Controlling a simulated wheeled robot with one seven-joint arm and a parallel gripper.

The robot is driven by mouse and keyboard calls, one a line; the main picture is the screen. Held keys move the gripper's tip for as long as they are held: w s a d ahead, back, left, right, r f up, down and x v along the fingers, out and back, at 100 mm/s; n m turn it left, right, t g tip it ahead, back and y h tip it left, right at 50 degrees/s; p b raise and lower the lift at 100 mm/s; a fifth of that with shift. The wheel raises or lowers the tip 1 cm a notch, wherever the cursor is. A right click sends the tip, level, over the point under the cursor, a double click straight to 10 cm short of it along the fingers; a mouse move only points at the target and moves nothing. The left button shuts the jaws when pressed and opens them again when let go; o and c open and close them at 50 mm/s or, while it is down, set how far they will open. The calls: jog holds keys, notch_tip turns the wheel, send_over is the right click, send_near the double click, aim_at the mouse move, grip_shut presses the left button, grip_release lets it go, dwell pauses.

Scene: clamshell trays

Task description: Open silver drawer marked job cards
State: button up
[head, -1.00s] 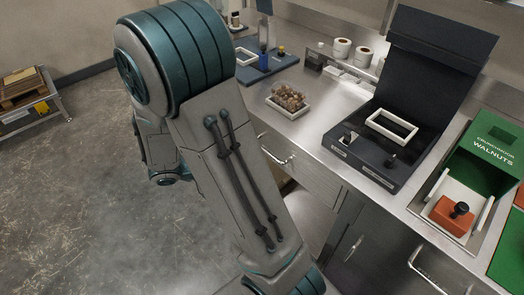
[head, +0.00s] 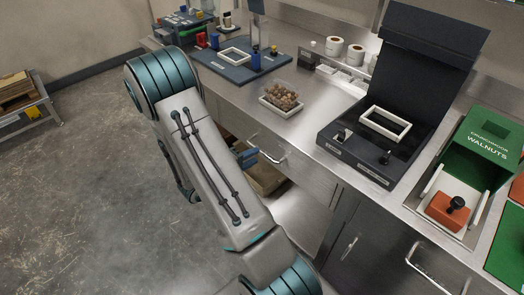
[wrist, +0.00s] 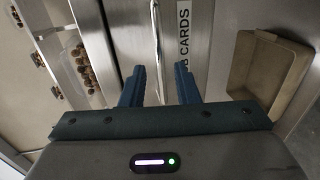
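The silver drawer (head: 308,178) is shut under the counter, with a bar handle (head: 274,158) across its front. In the wrist view its label (wrist: 184,35) shows "CARDS", the start of the text being cut off or hidden. The handle (wrist: 156,38) runs up the wrist picture, left of the label. My gripper (wrist: 160,85) is open and empty, its two blue fingers pointing at the drawer front on either side of the handle's line. In the head view the fingertips (head: 247,156) are by the handle's left end; contact cannot be told.
A brown open bin (wrist: 268,75) stands in the space below the drawer. A clear box of walnuts (head: 281,97) sits on the counter above. A black clamshell tray (head: 375,140) stands to its right.

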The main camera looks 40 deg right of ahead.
aim_at(262, 151)
jog(key=x, duration=0.5)
grip_shut()
jog(key=shift+w+a, duration=0.1)
